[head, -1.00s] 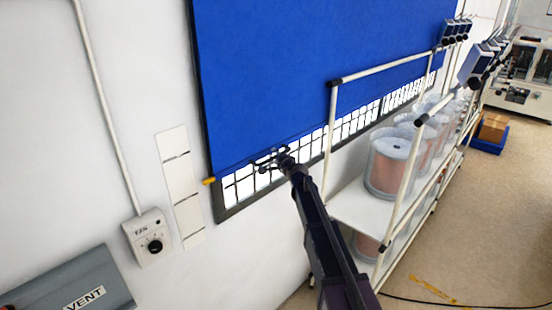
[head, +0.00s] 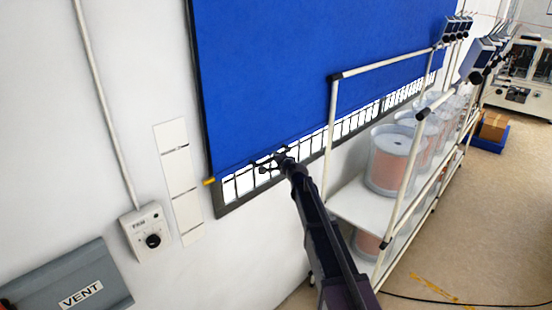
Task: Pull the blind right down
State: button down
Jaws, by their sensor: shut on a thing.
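The blue blind (head: 310,80) hangs over the window in the head view and covers most of it. Its lower edge slants up to the right in the picture. Below this edge a narrow strip of bright barred window (head: 345,130) shows, above the dark bottom frame. My gripper (head: 270,163) is at the blind's lower edge, left of its middle, and is shut on the edge. The fingers are small and dark here, so their exact hold is hard to see. A yellow tip (head: 209,181) shows at the blind's lower left corner.
A white-framed rack (head: 350,203) with several clear drums (head: 390,160) stands close to the right of my arm. A fan control box (head: 146,232) and a grey vent box (head: 75,283) are on the wall at left. Open floor (head: 480,220) lies at right.

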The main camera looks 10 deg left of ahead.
notch_tip(320, 180, down, 21)
jog(key=b, duration=1.9)
jog(key=shift+r+b, duration=0.2)
jog(key=shift+b, duration=0.2)
jog(key=shift+s, duration=0.2)
jog(key=c, duration=0.9)
grip_release()
jog(key=o, duration=0.3)
jog(key=shift+w+f, duration=0.2)
jog(key=shift+r, duration=0.1)
jog(key=shift+r, duration=0.15)
